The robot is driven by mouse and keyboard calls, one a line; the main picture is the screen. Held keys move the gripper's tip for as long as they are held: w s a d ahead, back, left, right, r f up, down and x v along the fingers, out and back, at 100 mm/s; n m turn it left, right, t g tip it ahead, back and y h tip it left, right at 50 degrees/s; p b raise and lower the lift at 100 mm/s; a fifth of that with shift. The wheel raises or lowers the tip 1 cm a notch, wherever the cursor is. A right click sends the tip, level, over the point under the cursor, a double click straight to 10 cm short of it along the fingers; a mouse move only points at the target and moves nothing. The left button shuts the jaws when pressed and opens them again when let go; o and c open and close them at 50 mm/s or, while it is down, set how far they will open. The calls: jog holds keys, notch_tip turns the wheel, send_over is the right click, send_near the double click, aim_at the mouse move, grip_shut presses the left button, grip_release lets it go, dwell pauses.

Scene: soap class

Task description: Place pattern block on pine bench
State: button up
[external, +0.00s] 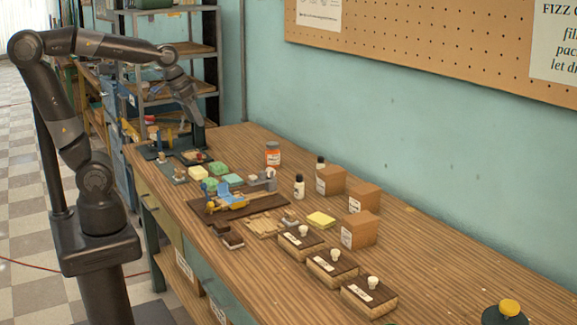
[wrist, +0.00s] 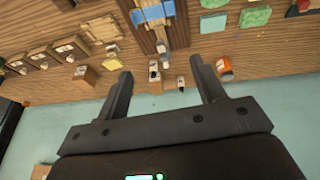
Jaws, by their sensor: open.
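My gripper (external: 192,112) is raised above the far end of the long wood-grained bench (external: 440,285), apart from everything on it. In the wrist view my gripper (wrist: 160,68) is open with nothing between its fingers. Three wooden blocks with dark tops, white labels and pale knobs stand in a row along the bench's front: a far one (external: 303,246), a middle one (external: 331,271) and a near one (external: 368,303). A small dark-brown block (external: 229,238) lies left of them. I cannot tell which is the pattern block. A pale slatted wooden piece (external: 262,227) lies beside the row.
A dark board with a blue-and-yellow device (external: 226,196) lies mid-bench. Green and cream soap blocks (external: 212,169), an orange-labelled jar (external: 273,154), a white bottle (external: 299,187) and cardboard boxes (external: 359,230) crowd around it. A yellow-topped dark container (external: 508,308) stands near right.

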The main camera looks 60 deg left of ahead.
jog(key=s+a+f+t, duration=0.1)
jog(key=s+a, duration=0.2)
jog(key=s, duration=0.4)
jog(key=shift+s+a+y, duration=0.2)
jog(key=shift+a+y, duration=0.05)
jog(key=shift+y, duration=0.15)
jog(key=shift+s+a+f+t, duration=0.15)
jog(key=shift+s+f+t, duration=0.15)
jog(key=shift+s, duration=0.15)
jog(key=shift+c, duration=0.5)
